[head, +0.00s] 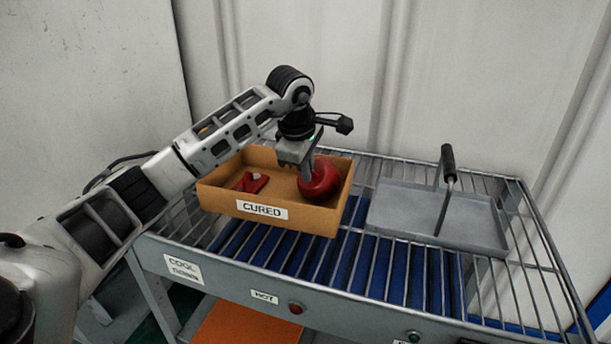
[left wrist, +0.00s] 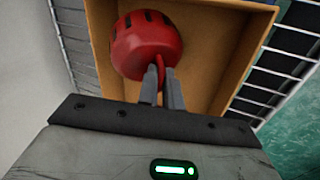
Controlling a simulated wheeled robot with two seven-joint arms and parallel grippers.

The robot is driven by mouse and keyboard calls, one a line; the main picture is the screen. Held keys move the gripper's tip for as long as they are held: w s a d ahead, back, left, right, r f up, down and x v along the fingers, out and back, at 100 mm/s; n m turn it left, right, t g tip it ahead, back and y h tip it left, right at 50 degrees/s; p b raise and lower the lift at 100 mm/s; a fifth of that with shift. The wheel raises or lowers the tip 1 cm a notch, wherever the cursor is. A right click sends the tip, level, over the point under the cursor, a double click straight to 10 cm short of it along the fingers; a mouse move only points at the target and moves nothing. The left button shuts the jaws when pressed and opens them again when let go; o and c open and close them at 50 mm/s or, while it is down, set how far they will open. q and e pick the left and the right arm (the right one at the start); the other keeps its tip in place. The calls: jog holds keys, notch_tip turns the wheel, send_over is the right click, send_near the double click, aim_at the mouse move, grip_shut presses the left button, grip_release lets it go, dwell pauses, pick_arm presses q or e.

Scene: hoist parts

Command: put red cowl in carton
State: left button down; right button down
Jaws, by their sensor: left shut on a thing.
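The red cowl (head: 319,178) is a round red part with dark slots, seen in the head view at the right side of the carton. It also shows in the left wrist view (left wrist: 146,45). The carton (head: 222,195) is an open tan box labelled "CURED" on the wire rack; its inside shows in the left wrist view (left wrist: 215,50). My left gripper (head: 311,166) points down over the carton, its fingers (left wrist: 162,78) shut on a thin red part of the cowl. I cannot tell whether the cowl touches the carton floor. My right gripper is not in view.
A smaller red piece (head: 251,182) lies in the carton's left part. A grey tray (head: 405,212) with a dark upright handle (head: 448,163) stands on the rack at right. Bare rack bars (head: 345,262) run along the front. A wall stands close behind.

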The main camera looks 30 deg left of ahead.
aim_at(306, 187)
pick_arm(q)
jog(key=f, duration=0.3)
jog(key=shift+s+g, duration=0.3)
jog(key=shift+s, duration=0.1)
jog(key=c, duration=1.1)
grip_release()
jog(key=shift+d, duration=0.1)
jog(key=o, duration=1.1)
jog(key=shift+w+f, duration=0.1)
jog(key=shift+r, duration=0.6)
jog(key=v, duration=1.1)
jog(key=shift+w, duration=0.15)
